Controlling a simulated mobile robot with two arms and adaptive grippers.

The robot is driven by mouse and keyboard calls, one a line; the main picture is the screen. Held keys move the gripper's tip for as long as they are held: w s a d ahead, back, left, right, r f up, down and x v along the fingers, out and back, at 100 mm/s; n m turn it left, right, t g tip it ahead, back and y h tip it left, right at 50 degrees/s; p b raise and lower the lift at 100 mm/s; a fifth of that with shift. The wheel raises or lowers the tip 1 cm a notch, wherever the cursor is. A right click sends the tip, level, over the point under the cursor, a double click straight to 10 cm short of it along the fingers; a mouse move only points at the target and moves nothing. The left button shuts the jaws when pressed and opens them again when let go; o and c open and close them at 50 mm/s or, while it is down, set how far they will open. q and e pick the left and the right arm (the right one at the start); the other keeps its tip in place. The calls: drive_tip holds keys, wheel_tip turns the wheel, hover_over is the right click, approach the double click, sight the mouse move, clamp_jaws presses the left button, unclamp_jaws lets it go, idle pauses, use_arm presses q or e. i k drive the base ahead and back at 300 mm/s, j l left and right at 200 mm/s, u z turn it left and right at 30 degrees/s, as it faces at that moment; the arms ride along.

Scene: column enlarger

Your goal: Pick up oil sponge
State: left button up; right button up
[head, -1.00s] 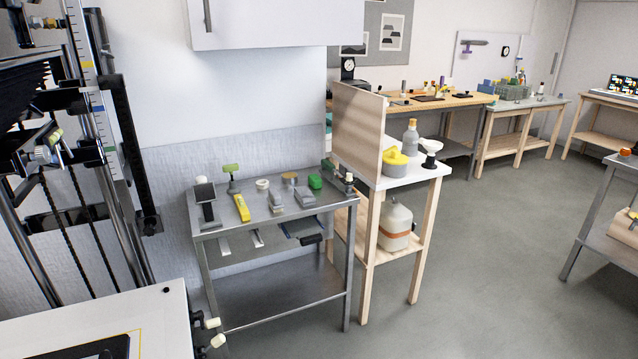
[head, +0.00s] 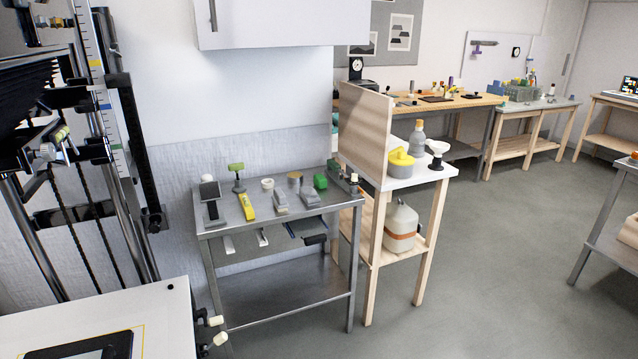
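I cannot tell for sure which object is the oil sponge. Several small objects stand on the top of a steel side table (head: 222,222) in the middle left of the head view. Among them are a small green block (head: 320,181) near the back right, a yellow strip-shaped object (head: 247,206) at the left, and grey blocks (head: 310,197) near the middle. A green-topped piece on a stem (head: 237,171) stands at the back left. Neither of my grippers is in view.
The enlarger column (head: 110,130) and its white baseboard (head: 165,325) stand close at the left. A wooden stand (head: 368,130) with bottles adjoins the steel table's right side. A wall cabinet (head: 270,25) hangs above. Grey floor (head: 480,270) is open at the right.

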sight(320, 181)
drive_tip(key=z, duration=0.45)
drive_tip(key=i+j+z, duration=0.1)
drive_tip(key=z, duration=0.35)
drive_tip(key=j+z, duration=0.15)
drive_tip(key=z, duration=0.35)
drive_tip(key=i+j+z, duration=0.1)
drive_tip(key=z, duration=0.35)
drive_tip(key=i+j+z, duration=0.1)
drive_tip(key=z, duration=0.25)
drive_tip(key=j+z, duration=0.55)
drive_tip(key=z, duration=0.15)
drive_tip(key=j, duration=0.85)
drive_tip(key=i+j+u, duration=0.1)
drive_tip(key=j, duration=0.7)
drive_tip(key=j+u, duration=0.4)
drive_tip(key=j, duration=0.2)
drive_tip(key=i+j+u, duration=0.15)
drive_tip(key=j+u, duration=0.25)
drive_tip(key=j, duration=0.15)
